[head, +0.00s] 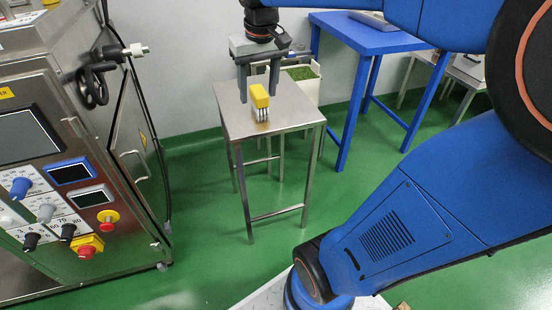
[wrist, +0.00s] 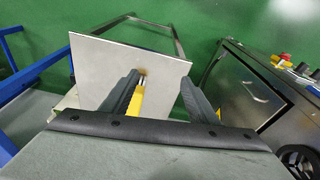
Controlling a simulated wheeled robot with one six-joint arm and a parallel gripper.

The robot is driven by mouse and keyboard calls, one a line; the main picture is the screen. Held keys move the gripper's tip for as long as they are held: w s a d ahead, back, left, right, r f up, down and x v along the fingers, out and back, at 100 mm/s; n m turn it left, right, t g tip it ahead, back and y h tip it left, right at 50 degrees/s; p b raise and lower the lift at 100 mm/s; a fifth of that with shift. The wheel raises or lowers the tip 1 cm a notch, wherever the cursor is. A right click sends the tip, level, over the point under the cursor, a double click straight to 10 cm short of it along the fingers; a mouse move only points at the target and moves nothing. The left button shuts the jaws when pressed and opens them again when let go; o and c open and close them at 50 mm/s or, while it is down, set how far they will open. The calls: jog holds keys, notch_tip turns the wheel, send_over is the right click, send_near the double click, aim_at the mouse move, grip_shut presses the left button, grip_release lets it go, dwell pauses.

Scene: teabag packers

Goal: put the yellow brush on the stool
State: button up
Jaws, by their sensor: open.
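The yellow brush (head: 259,94) is on the steel stool (head: 288,112), its pale bristles pointing down at the stool top. It looks upright and slightly tilted; I cannot tell whether it rests only on its bristles. My gripper (head: 258,98) is right above the stool, pointing down, with its two grey fingers apart on either side of the brush. In the wrist view the brush (wrist: 137,101) shows between the open fingers, closer to the left finger, which partly hides it. The stool top (wrist: 108,62) lies beyond the fingertips. I cannot tell whether either finger touches the brush.
A steel machine with knobs (head: 75,190) stands at the left. A blue table (head: 365,40) is at the back right. A white crate with green contents (head: 303,80) is behind the stool. Green floor (head: 195,200) is clear around the stool's front.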

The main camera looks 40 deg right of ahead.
jog(key=s+a+f+n+t, duration=0.1)
jog(key=s+a+f, duration=0.2)
jog(key=s+f, duration=0.2)
jog(key=s+a+f+t, duration=0.1)
jog(key=s+f, duration=0.3)
jog(key=s, duration=0.7)
jog(key=shift+s+a+f+n+t, duration=0.15)
jog(key=shift+a+f+n+t, duration=0.25)
jog(key=shift+a, duration=0.5)
